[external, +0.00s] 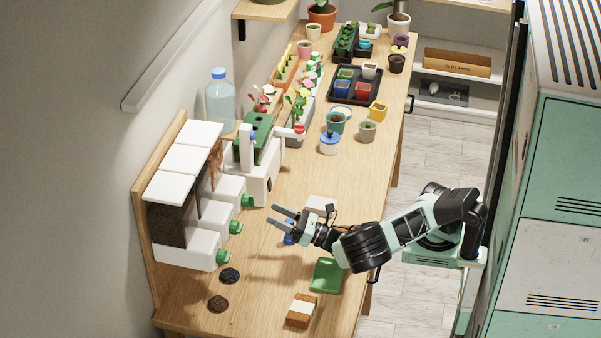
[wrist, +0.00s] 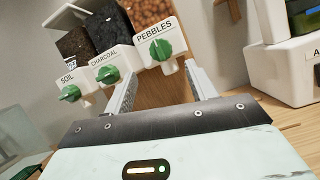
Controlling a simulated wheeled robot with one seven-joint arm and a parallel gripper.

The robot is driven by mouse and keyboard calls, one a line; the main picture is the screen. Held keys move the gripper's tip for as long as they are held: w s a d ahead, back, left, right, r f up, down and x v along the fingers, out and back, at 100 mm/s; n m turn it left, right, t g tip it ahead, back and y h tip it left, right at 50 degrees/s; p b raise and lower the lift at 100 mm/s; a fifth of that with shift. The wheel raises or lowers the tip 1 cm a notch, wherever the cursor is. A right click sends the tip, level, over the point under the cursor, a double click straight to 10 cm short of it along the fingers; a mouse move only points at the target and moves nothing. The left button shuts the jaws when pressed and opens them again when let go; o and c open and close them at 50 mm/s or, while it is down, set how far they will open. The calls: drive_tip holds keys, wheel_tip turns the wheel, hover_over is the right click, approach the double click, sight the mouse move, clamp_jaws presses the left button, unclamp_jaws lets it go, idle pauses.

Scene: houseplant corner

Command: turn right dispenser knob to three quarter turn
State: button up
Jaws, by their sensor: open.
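Three white dispensers stand in a row on the bench, labelled soil, charcoal and pebbles in the wrist view, each with a green knob. The right one is the pebbles dispenser, and its knob (wrist: 160,49) shows unobstructed; in the external view this knob (external: 248,199) is the farthest of the row. The charcoal knob (wrist: 107,75) and soil knob (wrist: 69,93) are to its left. My gripper (external: 270,214) is open and empty, its fingers pointing at the dispensers with a gap before the pebbles knob. In the wrist view its fingertips (wrist: 161,70) lie either side of and below that knob.
A white machine with a green top (external: 256,150) stands just beyond the pebbles dispenser. A green tray (external: 327,274), a brown and white block (external: 301,310) and two small dark piles (external: 230,275) lie on the near bench.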

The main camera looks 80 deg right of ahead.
sight(248, 200)
drive_tip(key=x, duration=0.7)
drive_tip(key=shift+d, duration=0.15)
drive_tip(key=c, duration=1)
